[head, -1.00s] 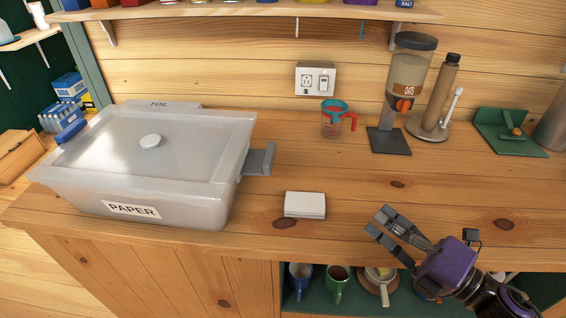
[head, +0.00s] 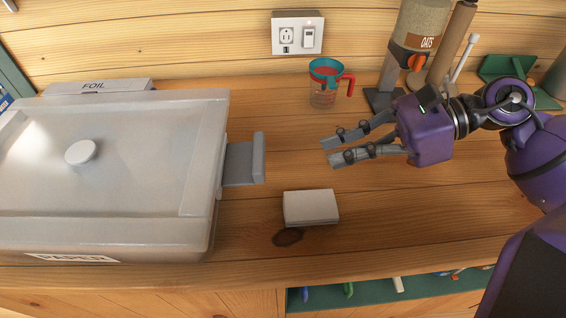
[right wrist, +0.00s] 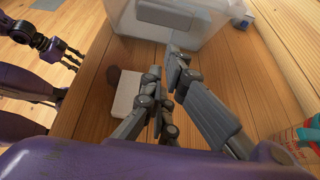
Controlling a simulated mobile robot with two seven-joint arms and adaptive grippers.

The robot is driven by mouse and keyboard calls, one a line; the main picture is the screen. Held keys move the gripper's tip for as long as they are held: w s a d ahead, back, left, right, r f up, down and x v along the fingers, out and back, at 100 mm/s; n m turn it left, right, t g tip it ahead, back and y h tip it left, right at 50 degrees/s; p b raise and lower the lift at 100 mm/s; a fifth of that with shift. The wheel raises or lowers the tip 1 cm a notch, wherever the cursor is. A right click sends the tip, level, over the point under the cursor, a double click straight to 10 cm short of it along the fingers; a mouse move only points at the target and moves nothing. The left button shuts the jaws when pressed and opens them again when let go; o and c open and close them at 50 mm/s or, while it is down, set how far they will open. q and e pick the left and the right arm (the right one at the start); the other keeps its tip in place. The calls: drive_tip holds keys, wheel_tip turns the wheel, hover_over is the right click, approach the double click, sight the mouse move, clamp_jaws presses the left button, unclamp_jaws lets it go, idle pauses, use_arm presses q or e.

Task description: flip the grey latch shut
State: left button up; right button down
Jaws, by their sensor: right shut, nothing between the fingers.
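The grey latch (head: 243,163) sticks out sideways from the right wall of the clear lidded box (head: 125,225) marked PAPER, standing away from the wall. It also shows at the top of the right wrist view (right wrist: 166,14), against the box. My right gripper (head: 328,151) is to the right of the latch, apart from it, with its fingers pointing left toward it. Its fingers are shut and empty; they also show in the right wrist view (right wrist: 166,68). My left gripper (right wrist: 70,55) shows small at the upper left of the right wrist view; its opening is unclear.
A white block (head: 311,207) lies on the wooden counter (head: 400,225) in front of my right gripper. A measuring cup (head: 325,88) with a red handle stands behind it. The oats dispenser (head: 416,45) is farther right. A wall outlet (head: 298,35) is at the back.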

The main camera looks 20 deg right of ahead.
sight(243, 158)
drive_tip(key=p+x, duration=0.1)
drive_tip(key=x, duration=0.8)
drive_tip(key=shift+w, duration=0.1)
drive_tip(key=shift+w+a+f, duration=0.15)
drive_tip(key=shift+a+f, duration=0.15)
drive_tip(key=shift+a, duration=0.15)
use_arm(q)
drive_tip(key=shift+w+r, duration=0.25)
drive_tip(key=shift+r, duration=0.2)
use_arm(e)
drive_tip(key=shift+r, duration=0.1)
use_arm(q)
drive_tip(key=shift+w+r+p, duration=0.2)
drive_tip(key=shift+r+p, duration=0.2)
drive_tip(key=shift+r, duration=0.05)
use_arm(e)
drive_tip(key=shift+d+r+h, duration=0.1)
drive_tip(key=shift+r+h, duration=0.2)
drive_tip(key=shift+h, duration=0.1)
